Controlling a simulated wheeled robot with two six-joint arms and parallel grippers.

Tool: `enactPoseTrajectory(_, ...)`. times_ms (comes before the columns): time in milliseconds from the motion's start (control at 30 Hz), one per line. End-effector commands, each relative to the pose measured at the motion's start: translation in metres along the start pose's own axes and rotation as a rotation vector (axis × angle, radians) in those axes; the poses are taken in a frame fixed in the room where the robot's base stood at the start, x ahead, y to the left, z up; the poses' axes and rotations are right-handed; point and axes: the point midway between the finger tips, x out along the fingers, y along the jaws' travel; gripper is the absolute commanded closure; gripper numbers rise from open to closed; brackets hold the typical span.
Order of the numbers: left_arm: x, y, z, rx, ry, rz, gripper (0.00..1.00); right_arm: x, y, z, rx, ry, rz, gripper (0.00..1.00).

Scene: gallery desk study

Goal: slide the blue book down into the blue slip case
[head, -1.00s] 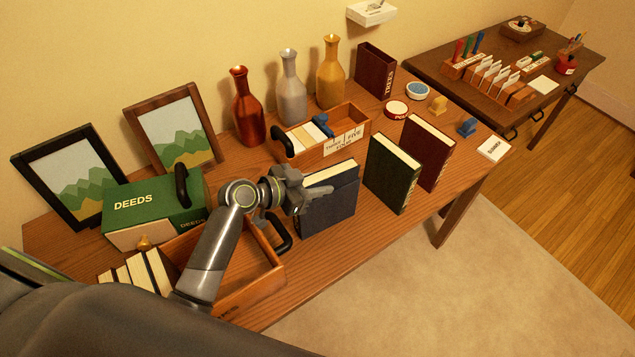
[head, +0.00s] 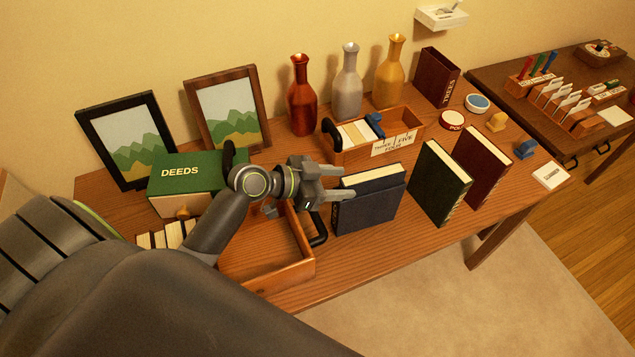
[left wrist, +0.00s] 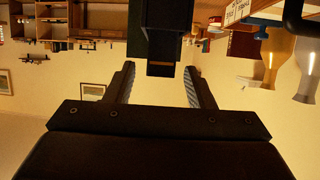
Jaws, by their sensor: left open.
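The blue book (head: 377,171) stands upright in the blue slip case (head: 370,207), its cream page edges showing just above the case's rim. How deep it sits is hard to tell. My left gripper (head: 342,182) is open at the left end of the book and case, level with their top. In the left wrist view, which is upside down, the spread fingers (left wrist: 160,88) stand on both sides of a dark narrow end, apparently the book (left wrist: 164,48), with the wider case (left wrist: 168,14) beyond. My right gripper is not in view.
A green book (head: 437,187) and a red book (head: 480,170) stand to the right. A wooden crate (head: 268,280) lies left of the case, near my arm. A card box (head: 372,140) and bottles (head: 347,82) stand behind. The front strip of the table is clear.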

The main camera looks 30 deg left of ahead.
Motion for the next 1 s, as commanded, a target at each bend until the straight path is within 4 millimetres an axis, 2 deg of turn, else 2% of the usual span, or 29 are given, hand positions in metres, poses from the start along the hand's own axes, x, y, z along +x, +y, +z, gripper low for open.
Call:
enactPoseTrajectory(200, -0.034, -0.001, 0.002, 0.004, -0.004, -0.002, 0.51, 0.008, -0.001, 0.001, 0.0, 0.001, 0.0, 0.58)
enactPoseTrajectory(400, -0.05, -0.001, 0.001, 0.002, 0.0, -0.001, 0.51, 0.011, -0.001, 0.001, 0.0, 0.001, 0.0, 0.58)
enactPoseTrajectory(1000, -0.055, 0.0, 0.0, -0.001, 0.001, 0.0, 0.51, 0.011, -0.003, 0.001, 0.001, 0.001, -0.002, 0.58)
